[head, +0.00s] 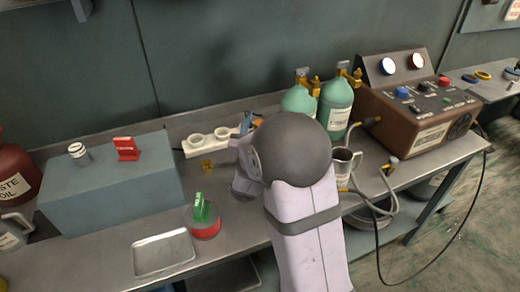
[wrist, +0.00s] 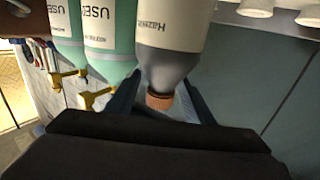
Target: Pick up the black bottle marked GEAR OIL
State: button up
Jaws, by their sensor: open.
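No bottle with readable GEAR OIL lettering shows in either view. In the wrist view a dark grey bottle (wrist: 168,68) with an orange-brown cap (wrist: 159,101) and a white label appears upside down. Its label lettering seems to begin "Haze" and is only partly readable. My gripper (wrist: 160,94) is open, with one finger on each side of the bottle's cap end; I cannot tell whether they touch it. In the head view my arm hides the gripper's fingers and that bottle.
Green cylinders (head: 336,106) with yellow valves stand behind my arm, beside a brown control box (head: 420,110) with hoses. A metal mug (head: 343,164) is close to my arm's right.

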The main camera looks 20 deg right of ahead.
jog(key=shift+x, duration=0.75)
grip_shut()
dwell(0.9)
